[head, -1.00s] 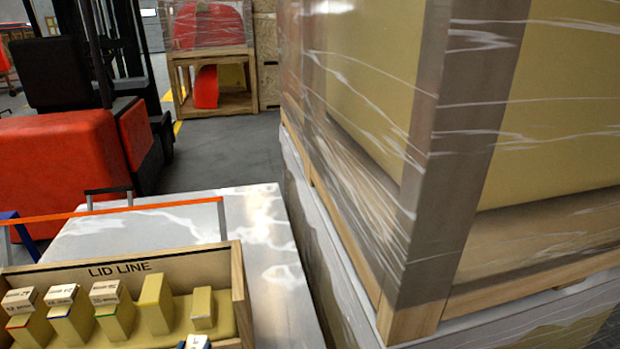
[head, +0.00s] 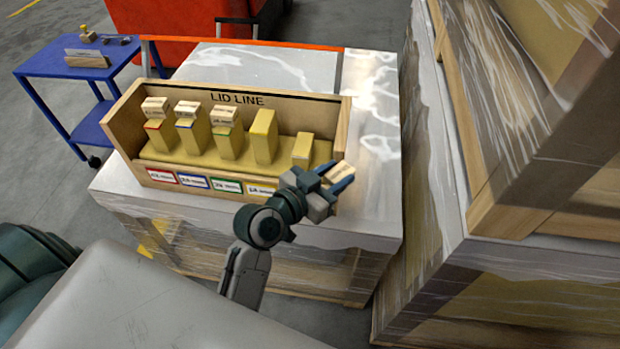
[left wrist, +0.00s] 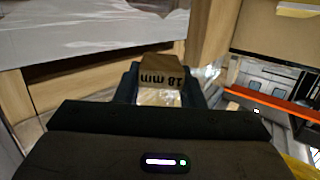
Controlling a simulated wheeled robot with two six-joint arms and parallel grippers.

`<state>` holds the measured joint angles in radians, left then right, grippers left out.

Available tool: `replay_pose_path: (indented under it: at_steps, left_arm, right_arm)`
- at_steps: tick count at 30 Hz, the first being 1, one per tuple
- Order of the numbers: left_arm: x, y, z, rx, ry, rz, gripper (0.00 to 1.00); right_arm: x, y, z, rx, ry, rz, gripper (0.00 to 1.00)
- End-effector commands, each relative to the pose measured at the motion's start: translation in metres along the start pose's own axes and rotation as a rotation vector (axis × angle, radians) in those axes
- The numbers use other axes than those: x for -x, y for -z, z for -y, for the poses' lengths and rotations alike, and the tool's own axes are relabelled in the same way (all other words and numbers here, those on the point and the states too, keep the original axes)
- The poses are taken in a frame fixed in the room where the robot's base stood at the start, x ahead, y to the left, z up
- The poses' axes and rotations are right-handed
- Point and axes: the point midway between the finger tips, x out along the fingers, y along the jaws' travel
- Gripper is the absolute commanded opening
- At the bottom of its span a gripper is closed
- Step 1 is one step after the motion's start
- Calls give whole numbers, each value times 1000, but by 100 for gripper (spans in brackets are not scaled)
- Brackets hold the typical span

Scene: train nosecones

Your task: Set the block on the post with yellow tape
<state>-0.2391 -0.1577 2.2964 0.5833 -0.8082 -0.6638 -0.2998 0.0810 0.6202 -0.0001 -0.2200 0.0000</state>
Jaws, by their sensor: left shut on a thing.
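My left gripper (head: 338,182) is shut on a small wooden block (head: 342,170) and holds it off the right front corner of the LID LINE rack (head: 122,128). In the left wrist view the block (left wrist: 162,70) sits between the fingers and reads "18 mm". Several yellowish posts stand in the rack. The red-, blue- and green-taped ones carry blocks. The fourth post (head: 263,136) has a bare top; a yellow-edged label (head: 261,189) is below it. Yellow tape is hard to tell against its colour. The fifth, shorter post (head: 302,148) is also bare. My right gripper is not in view.
The rack stands on a wrapped pallet load (head: 375,215). A taller wrapped crate (head: 500,190) rises close on the right. A blue cart (head: 75,62) stands at the left. The pallet top right of the rack is clear.

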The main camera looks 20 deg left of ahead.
Motion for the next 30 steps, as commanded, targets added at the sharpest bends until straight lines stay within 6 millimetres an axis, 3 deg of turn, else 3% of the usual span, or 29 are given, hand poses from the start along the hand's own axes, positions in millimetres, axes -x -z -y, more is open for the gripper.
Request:
replay_pose_path:
  at_steps: [15,23,30]
  left_arm:
    - [-78,45,-66,-85,-558,-3,14]
    - [-93,53,-80,-104,-678,-1,14]
    - [-88,52,-72,-125,-799,3,14]
  right_arm:
    - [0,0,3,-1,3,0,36]
    - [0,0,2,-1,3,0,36]
    - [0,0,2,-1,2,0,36]
